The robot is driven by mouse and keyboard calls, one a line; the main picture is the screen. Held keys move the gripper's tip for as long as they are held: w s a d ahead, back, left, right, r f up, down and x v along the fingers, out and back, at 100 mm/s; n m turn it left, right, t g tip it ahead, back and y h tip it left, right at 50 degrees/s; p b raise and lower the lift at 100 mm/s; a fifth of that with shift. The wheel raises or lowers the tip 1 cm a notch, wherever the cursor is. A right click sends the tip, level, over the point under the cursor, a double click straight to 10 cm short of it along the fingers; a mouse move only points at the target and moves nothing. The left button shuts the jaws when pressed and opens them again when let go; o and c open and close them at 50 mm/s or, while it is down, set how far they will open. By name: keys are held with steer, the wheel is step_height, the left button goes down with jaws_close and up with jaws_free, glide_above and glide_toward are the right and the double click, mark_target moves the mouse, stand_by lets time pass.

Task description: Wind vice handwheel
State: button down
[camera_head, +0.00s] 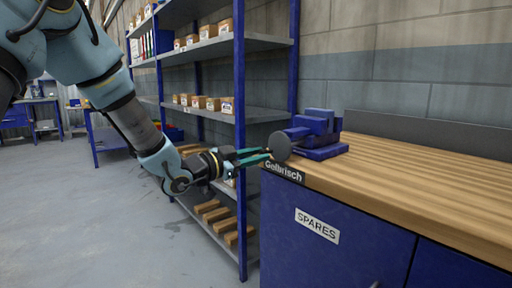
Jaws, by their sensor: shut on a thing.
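A blue vice (317,137) stands on the wooden bench top near its left end. Its round dark grey handwheel (280,146) faces left, over the bench's left edge. My gripper (266,156) reaches in from the left, with its two green fingers at the handwheel's near-left side. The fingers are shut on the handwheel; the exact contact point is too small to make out. The far side of the handwheel and the screw behind it are hidden.
The bench top (430,182) is clear to the right of the vice. Its blue cabinet front carries a SPARES label (317,226), and a dark Golbrisch plate (284,172) sits on the edge. A blue-framed shelf (240,110) with small boxes stands close behind my arm. Open floor (90,220) lies left.

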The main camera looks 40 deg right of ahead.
steer(key=shift+s, duration=0.1)
steer(key=shift+n, duration=0.3)
steer(key=shift+s+f+n+p, duration=0.2)
steer(key=shift+n+p, duration=0.5)
steer(key=shift+n, duration=0.1)
steer(key=shift+s+f+n+p, duration=0.15)
steer(key=shift+n+p, duration=0.55)
steer(key=shift+n, duration=0.1)
steer(key=shift+s+f+n+p, duration=0.1)
steer(key=shift+n+p, duration=0.4)
steer(key=shift+n, duration=0.1)
steer(key=c, duration=0.8)
jaws_free()
